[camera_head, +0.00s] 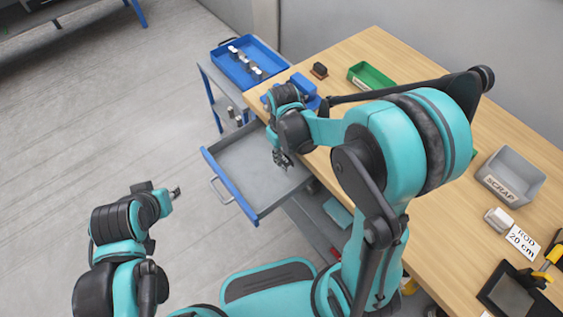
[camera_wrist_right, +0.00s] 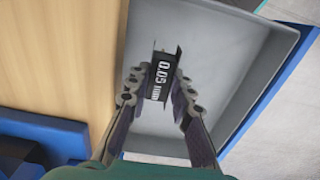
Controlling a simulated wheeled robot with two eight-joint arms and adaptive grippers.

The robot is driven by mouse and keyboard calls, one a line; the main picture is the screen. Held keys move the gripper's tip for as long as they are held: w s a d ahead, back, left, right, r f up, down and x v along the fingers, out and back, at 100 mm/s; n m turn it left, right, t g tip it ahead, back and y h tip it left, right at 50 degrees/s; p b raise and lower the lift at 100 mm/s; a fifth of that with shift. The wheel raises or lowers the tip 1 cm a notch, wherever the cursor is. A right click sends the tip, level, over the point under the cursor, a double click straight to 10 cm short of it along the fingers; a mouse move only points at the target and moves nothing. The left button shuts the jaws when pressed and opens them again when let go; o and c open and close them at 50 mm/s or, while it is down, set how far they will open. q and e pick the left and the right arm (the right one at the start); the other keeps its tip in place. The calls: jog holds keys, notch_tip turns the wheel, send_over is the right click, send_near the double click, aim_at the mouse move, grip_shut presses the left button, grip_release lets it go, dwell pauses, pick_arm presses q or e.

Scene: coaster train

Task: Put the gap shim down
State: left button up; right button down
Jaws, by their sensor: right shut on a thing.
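The gap shim (camera_wrist_right: 163,75) is a small dark piece with flanged ends and a white "0.05 mm" label. My right gripper (camera_wrist_right: 157,90) is shut on it, with a fingertip at each side. In the head view my right gripper (camera_head: 284,160) points down over the open grey drawer (camera_head: 240,165), near its table side. The shim cannot be made out there. The drawer also shows behind the shim in the wrist view (camera_wrist_right: 235,75). Whether the shim touches the drawer floor is unclear. My left gripper (camera_head: 177,192) is away from the table, at lower left; its fingers are too small to judge.
The wooden table (camera_head: 350,60) carries a green bin (camera_head: 370,77), a grey scrap bin (camera_head: 512,175) and a "ROD 20 cm" card (camera_head: 523,241). A blue tray (camera_head: 230,70) with metal parts stands beyond the drawer. The drawer floor looks mostly bare.

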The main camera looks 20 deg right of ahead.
aim_at(283, 157)
notch_tip(283, 157, down, 4)
jog(key=shift+r+b, duration=0.25)
jog(key=shift+b, duration=0.5)
jog(key=shift+f, duration=0.2)
jog(key=shift+r, duration=0.1)
jog(key=shift+f, duration=0.2)
jog(key=c, duration=1.3)
grip_release()
jog(key=shift+c, duration=0.2)
jog(key=shift+r, duration=0.15)
